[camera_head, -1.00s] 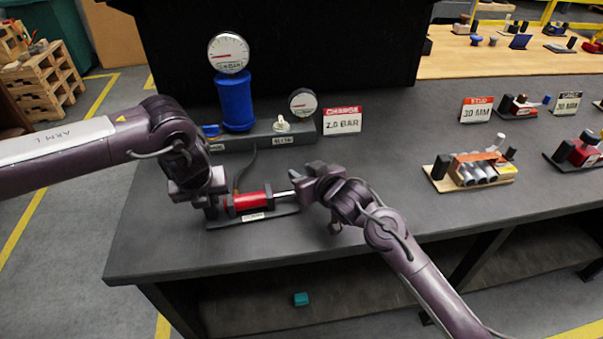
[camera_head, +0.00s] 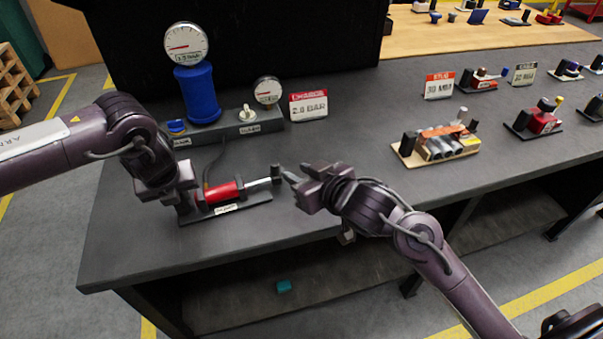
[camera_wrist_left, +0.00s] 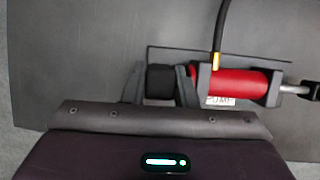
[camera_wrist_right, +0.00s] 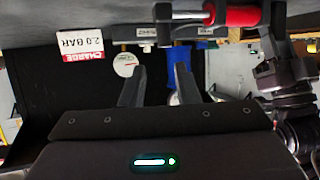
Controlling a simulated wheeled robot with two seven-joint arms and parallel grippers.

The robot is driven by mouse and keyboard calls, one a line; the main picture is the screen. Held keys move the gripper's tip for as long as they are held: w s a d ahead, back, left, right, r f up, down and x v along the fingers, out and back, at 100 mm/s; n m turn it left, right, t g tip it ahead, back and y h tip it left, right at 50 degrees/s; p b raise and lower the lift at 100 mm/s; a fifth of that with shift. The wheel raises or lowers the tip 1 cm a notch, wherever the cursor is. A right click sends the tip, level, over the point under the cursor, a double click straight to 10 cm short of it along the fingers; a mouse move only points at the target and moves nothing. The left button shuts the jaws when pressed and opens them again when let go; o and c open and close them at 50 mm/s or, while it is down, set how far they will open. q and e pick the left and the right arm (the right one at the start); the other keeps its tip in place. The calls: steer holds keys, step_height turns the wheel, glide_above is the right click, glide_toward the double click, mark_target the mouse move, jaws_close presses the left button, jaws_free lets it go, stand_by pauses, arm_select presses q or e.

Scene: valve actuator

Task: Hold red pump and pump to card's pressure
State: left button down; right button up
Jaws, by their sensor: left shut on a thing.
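The red pump (camera_head: 219,192) lies on a dark plate on the bench. Its rod (camera_head: 257,184) points right and ends in a black handle (camera_head: 276,172). My left gripper (camera_head: 186,206) is shut on the black block (camera_wrist_left: 160,82) at the pump's left end. My right gripper (camera_head: 290,180) is just right of the handle, apart from it. Its fingers stand apart and empty in the right wrist view (camera_wrist_right: 157,85). The card (camera_head: 309,105) reads CHARGE 2.0 BAR. A large gauge (camera_head: 186,43) tops the blue tank (camera_head: 197,94); its digits are hard to read.
A smaller gauge (camera_head: 267,91) and a pale knob (camera_head: 247,114) are on the tank's base. A wooden board (camera_head: 410,155) with grey cylinders and other small fixtures stand to the right.

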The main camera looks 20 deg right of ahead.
mark_target(275, 173)
steer(key=shift+s, duration=0.1)
